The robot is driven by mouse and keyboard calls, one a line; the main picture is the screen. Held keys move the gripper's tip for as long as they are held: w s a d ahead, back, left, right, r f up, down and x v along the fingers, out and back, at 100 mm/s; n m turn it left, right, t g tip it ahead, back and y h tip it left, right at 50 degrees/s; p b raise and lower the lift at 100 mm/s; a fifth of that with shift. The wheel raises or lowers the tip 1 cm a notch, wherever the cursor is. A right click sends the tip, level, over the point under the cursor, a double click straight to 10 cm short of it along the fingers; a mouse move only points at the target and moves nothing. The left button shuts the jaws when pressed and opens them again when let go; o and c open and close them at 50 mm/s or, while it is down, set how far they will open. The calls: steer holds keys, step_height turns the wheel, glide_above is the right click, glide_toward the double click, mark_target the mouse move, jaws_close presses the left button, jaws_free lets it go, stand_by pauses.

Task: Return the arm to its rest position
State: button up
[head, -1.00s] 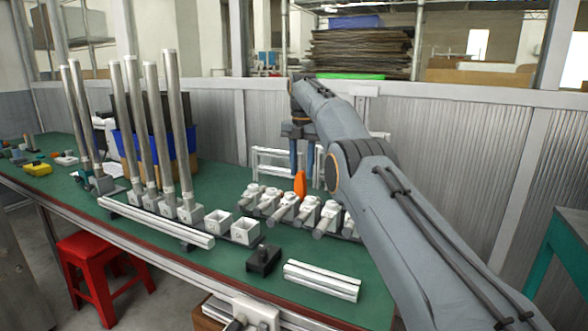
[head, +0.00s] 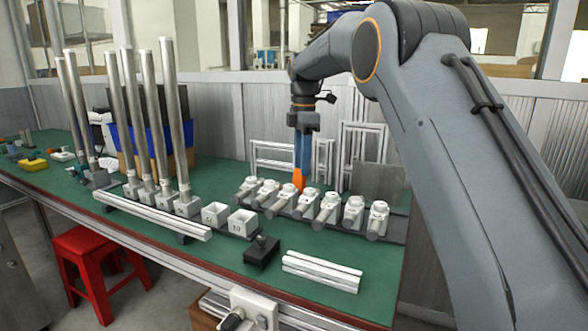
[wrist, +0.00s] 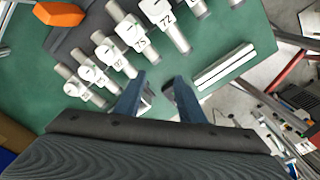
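My arm reaches over the green bench (head: 215,268), bent high at the elbow. My gripper (head: 302,172) points down above the bench, behind the row of white numbered fittings (head: 327,207). In the wrist view my gripper (wrist: 158,86) has its two blue fingers apart, with nothing between them. An orange object (head: 297,178) shows partly behind the fingers in the head view. In the wrist view the orange object (wrist: 60,13) lies at the top left, well clear of the fingers.
Tall metal tubes (head: 146,115) stand upright in holders at the left, near a blue bin (head: 122,145). White frames (head: 270,152) stand at the back. A black block (head: 262,250) and silver bars (head: 322,272) lie at the front. A red stool (head: 92,255) stands below.

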steer(key=s+d+f+m+b, duration=0.25)
steer(key=s+f+m, duration=0.35)
steer(key=s, duration=0.8)
steer(key=s+d+f+m+b, duration=0.25)
steer(key=s+f+m, duration=0.4)
steer(key=s, duration=0.75)
steer(key=s+d+f+m+b, duration=0.1)
steer(key=s+d+f+m, duration=0.5)
steer(key=s, duration=0.8)
steer(key=d+r+m+p, duration=0.3)
steer(key=d+r+p, duration=0.3)
steer(key=p, duration=0.8)
step_height(320, 180, up, 2)
steer(key=shift+s+r, duration=0.1)
steer(key=shift+s, duration=0.15)
steer(key=shift+a, duration=0.1)
steer(key=shift+c, duration=0.4)
